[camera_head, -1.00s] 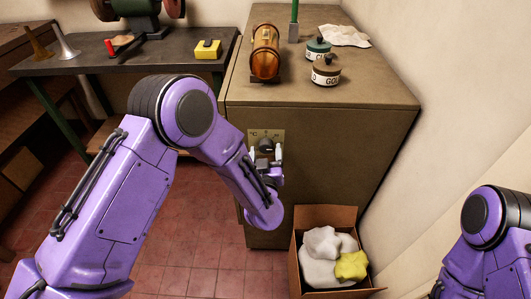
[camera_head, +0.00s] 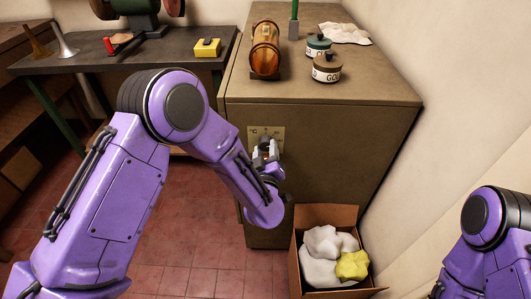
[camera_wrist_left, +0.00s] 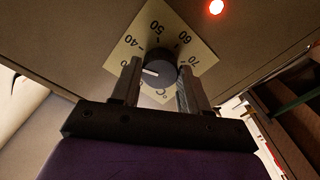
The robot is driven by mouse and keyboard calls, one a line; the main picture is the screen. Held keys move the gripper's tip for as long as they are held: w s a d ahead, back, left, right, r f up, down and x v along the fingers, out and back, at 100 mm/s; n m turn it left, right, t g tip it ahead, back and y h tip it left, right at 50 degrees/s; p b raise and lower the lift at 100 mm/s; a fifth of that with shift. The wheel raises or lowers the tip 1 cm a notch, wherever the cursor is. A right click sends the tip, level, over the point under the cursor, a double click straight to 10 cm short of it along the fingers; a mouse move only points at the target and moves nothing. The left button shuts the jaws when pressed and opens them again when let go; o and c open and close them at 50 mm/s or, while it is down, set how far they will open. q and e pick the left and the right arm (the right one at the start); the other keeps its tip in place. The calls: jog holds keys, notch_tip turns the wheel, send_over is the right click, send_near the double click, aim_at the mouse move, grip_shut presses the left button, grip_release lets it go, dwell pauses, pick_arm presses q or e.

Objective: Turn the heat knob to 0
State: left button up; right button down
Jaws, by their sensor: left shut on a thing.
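The dark round heat knob (camera_wrist_left: 159,67) sits on a pale square dial plate (camera_wrist_left: 150,38) with numbers around it, on the front of the brown cabinet. My left gripper (camera_wrist_left: 155,82) is shut on the knob, with one finger on each side. The knob's white mark points left and slightly down in the wrist view, close to the 0 beside the left finger, which hides part of that area. In the head view my left gripper (camera_head: 265,150) is at the dial plate (camera_head: 257,132), covering most of the knob. My right gripper is out of view.
A red light (camera_wrist_left: 216,7) glows near the dial. The cabinet top (camera_head: 375,90) carries a copper-coloured cylinder (camera_head: 265,50) and two labelled pots (camera_head: 327,68). A cardboard box (camera_head: 344,214) with cloths stands on the floor below. A dark workbench (camera_head: 90,60) is at the left.

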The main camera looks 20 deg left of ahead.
pick_arm(q)
jog(key=n+b, duration=0.1)
jog(key=n, duration=0.2)
jog(key=shift+f+n, duration=0.15)
jog(key=shift+n, duration=0.25)
jog(key=n+b, duration=0.2)
jog(key=n, duration=0.1)
jog(key=shift+n, duration=0.3)
jog(key=n+b, duration=0.2)
jog(key=n, duration=0.2)
jog(key=shift+n+b, duration=0.9)
jog(key=shift+n, duration=0.3)
jog(key=o, duration=1)
jog(key=shift+r, duration=0.2)
jog(key=shift+o, duration=0.2)
jog(key=shift+s+d, duration=0.1)
jog(key=shift+s, duration=0.05)
